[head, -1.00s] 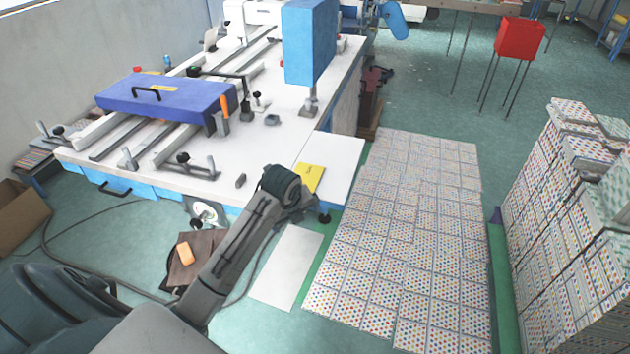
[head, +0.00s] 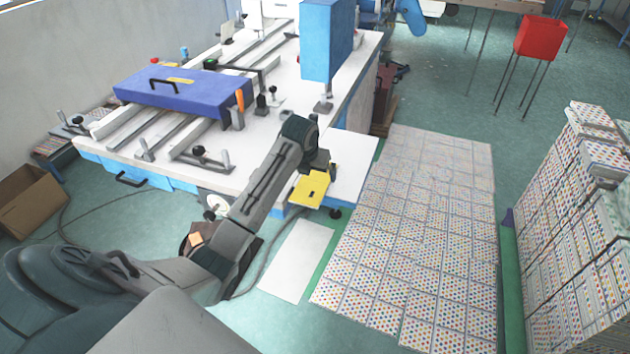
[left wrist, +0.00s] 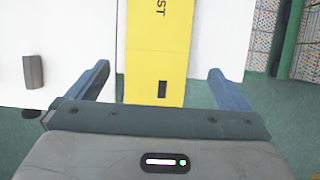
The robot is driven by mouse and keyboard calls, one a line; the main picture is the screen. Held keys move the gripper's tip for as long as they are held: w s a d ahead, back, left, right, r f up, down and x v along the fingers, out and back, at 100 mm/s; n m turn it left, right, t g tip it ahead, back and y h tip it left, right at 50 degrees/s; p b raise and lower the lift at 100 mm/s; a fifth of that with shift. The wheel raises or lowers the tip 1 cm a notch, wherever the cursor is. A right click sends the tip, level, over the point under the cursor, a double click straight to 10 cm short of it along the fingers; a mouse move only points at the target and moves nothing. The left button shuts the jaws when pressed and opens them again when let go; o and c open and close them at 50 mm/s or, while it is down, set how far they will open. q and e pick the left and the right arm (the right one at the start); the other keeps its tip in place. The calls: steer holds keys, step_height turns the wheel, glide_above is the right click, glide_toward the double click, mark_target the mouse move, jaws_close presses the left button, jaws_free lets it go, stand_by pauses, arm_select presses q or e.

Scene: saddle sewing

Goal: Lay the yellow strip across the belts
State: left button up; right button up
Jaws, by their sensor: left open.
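The yellow strip (head: 311,189) lies flat on the white side table at the machine's front right corner, its near end over the edge. In the left wrist view the yellow strip (left wrist: 160,45) shows black lettering and a dark slot. My left gripper (head: 325,166) is open at the strip. In the wrist view the left gripper's fingers (left wrist: 160,72) stand apart on either side of the strip, with gaps and nothing held. Long grey strips on the machine bed, probably the belts (head: 135,130), run under the blue cover. My right gripper is not in view.
The blue-purple cover (head: 180,95) and several clamps stand on the white machine table (head: 270,130). A blue upright box (head: 327,40) rises at its back right. Patterned stacks (head: 565,220) stand at right. A cardboard box (head: 32,200) is at left.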

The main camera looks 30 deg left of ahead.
mark_target(315, 181)
arm_select(q)
steer(key=shift+w+f, duration=0.15)
steer(key=shift+f, duration=0.1)
steer(key=p+x, duration=0.2)
steer(key=x, duration=0.1)
steer(key=shift+w+a+f, duration=0.1)
steer(key=shift+a+f, duration=0.05)
steer(key=shift+a, duration=0.05)
steer(key=shift+w+f, duration=0.25)
steer(key=shift+f, duration=0.35)
steer(key=c, duration=1)
steer(key=shift+r, duration=0.15)
steer(key=shift+c, duration=0.2)
steer(key=shift+a+r+b, duration=0.1)
steer(key=shift+r+b, duration=0.4)
steer(key=shift+r, duration=0.1)
steer(key=shift+b+v, duration=0.6)
steer(key=shift+v, duration=0.45)
steer(key=s+d+r+b, duration=0.1)
steer(key=s+d, duration=0.2)
steer(key=s, duration=0.3)
steer(key=s+d+b, duration=0.2)
steer(key=s+d, duration=0.2)
steer(key=s, duration=0.3)
steer(key=shift+d+r, duration=0.35)
